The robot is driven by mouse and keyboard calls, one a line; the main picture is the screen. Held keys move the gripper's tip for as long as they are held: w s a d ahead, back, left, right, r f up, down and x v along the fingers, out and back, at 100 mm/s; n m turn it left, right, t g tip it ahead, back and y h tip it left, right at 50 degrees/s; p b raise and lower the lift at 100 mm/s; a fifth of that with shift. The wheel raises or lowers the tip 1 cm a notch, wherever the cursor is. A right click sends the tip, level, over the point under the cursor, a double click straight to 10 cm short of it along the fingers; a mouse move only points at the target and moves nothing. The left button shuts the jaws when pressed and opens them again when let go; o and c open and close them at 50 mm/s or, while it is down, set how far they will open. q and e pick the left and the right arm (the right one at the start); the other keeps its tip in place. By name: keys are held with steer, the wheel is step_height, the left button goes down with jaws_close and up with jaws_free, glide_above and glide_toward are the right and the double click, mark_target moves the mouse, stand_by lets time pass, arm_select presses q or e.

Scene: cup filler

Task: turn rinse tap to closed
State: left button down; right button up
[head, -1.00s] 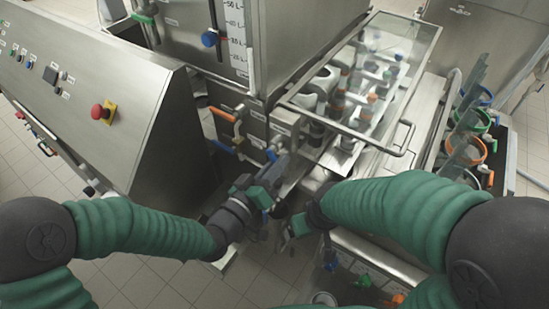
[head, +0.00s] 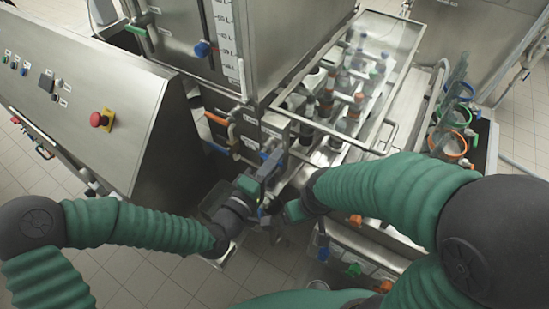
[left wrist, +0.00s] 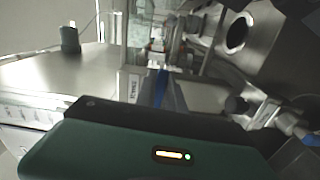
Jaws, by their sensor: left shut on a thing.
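The tap with a blue handle (head: 268,155) is on the front of the steel machine, below the tank and right of an orange-handled tap. My left gripper (head: 270,166) is at this blue handle and is shut on it. In the left wrist view the blue handle (left wrist: 160,88) shows as a narrow strip behind the dark gripper body, beside a white label (left wrist: 134,88) too small to read surely. The gripper hides much of the tap. My right gripper (head: 290,211) is low, just right of the left one; its fingers are not clear.
An orange-handled tap (head: 215,118) and another blue handle (head: 216,147) are close on the left. A steel panel with a red button (head: 97,119) stands left. A clear guard (head: 392,45) covers several bottles at right. Orange and green rings (head: 450,143) are far right.

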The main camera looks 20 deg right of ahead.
arm_select(q)
steer(key=shift+w+a+r+n, duration=0.1)
steer(key=shift+n, duration=0.4)
steer(key=c, duration=1.6)
jaws_free()
steer(key=shift+o, duration=0.8)
steer(key=shift+w, duration=0.15)
